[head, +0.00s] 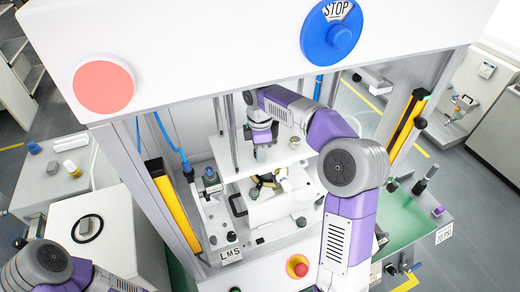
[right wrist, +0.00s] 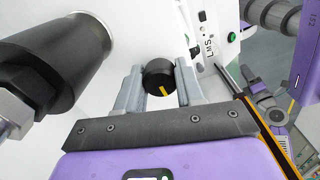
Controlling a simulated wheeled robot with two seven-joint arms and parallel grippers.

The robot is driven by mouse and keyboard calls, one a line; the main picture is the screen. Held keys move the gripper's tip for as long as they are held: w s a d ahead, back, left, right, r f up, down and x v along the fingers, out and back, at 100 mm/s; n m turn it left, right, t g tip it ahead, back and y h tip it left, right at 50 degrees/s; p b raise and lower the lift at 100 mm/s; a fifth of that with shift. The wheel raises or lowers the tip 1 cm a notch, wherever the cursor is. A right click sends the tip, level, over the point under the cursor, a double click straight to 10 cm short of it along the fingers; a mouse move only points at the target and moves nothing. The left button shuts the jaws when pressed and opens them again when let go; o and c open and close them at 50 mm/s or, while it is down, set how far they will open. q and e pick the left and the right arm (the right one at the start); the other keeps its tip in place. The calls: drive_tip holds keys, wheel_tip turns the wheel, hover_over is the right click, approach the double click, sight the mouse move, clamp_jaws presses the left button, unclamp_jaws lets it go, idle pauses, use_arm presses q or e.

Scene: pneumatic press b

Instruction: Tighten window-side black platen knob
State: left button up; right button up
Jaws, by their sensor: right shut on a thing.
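The black platen knob (right wrist: 159,80), with a yellow mark on its face, sits between the fingers of my right gripper (right wrist: 158,88) in the right wrist view. The fingers are shut on its sides. In the head view my right gripper (head: 261,153) reaches down inside the press frame at the white platen (head: 290,152); the knob is hidden there. My left arm comes in at the lower left of the head view, and its fingers do not show.
A thick black cylinder (right wrist: 55,75) stands close left of my right gripper in the wrist view. Yellow light-curtain bars (head: 172,205) flank the press opening. A red stop button (head: 297,266) is at the front. A green-topped bench (head: 405,222) is at right.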

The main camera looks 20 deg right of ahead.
drive_tip(key=shift+d+m, duration=0.1)
drive_tip(key=shift+m, duration=0.2)
drive_tip(key=m+p, duration=0.1)
drive_tip(key=m, duration=0.2)
drive_tip(key=shift+r, duration=0.1)
drive_tip(key=m+p, duration=0.1)
drive_tip(key=m, duration=0.9)
drive_tip(key=shift+p, duration=0.3)
drive_tip(key=m, duration=0.5)
drive_tip(key=shift+a, duration=0.2)
